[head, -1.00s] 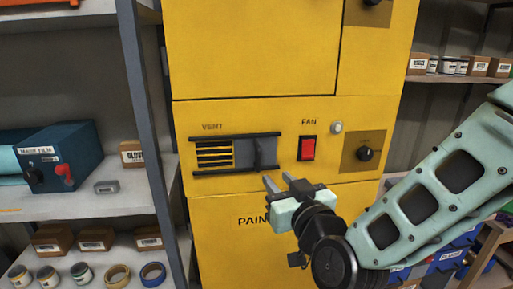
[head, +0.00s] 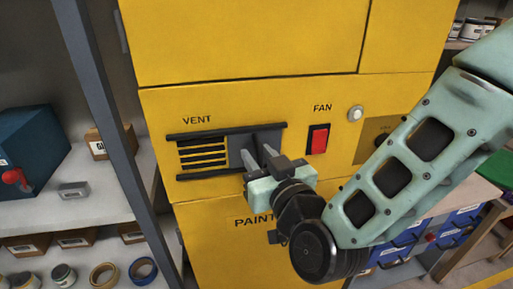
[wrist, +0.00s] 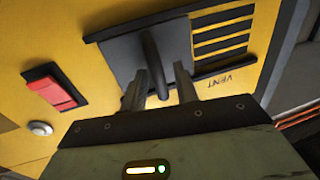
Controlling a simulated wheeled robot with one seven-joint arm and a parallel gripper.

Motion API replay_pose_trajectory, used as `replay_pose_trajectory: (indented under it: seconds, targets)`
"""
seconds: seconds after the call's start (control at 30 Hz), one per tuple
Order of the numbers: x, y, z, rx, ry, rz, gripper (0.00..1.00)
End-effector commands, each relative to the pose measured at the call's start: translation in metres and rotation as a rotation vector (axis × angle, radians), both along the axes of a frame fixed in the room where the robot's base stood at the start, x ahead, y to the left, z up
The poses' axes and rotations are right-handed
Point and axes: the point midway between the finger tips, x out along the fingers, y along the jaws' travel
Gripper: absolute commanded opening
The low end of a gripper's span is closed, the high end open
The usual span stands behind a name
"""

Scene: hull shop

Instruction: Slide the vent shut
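The vent (head: 205,152) is on the yellow cabinet front, with its dark slots uncovered at the left. Its grey sliding plate (head: 238,142) sits at the right of the track and carries a dark upright handle. In the wrist view the handle (wrist: 153,52) shows between my fingers, its lower end reaching down between them. My gripper (head: 258,154) is open at the plate, one finger on either side of the handle; the wrist view shows a gap between the fingers (wrist: 160,70) and the handle. Whether either finger touches it I cannot tell.
A red fan switch (head: 318,139) and a round pale button (head: 355,114) are right of the vent. A grey shelf post (head: 101,100) stands left of the cabinet, beside shelves with boxes and tape rolls. Blue bins (head: 400,238) are at lower right.

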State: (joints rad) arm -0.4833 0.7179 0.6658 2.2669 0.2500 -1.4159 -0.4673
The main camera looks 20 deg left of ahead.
Motion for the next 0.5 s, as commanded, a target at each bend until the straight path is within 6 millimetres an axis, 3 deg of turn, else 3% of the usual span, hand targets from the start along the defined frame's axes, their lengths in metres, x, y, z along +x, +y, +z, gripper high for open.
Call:
replay_pose_trajectory:
  seconds: [0.23, 0.37, 0.5]
  targets:
    - [-0.0004, -0.0001, -0.0002, 0.000, 0.000, 0.000, 0.30]
    - [-0.0004, -0.0001, -0.0002, -0.001, 0.001, 0.000, 0.00]
    - [-0.0005, 0.0004, -0.0003, 0.000, 0.000, 0.000, 0.00]
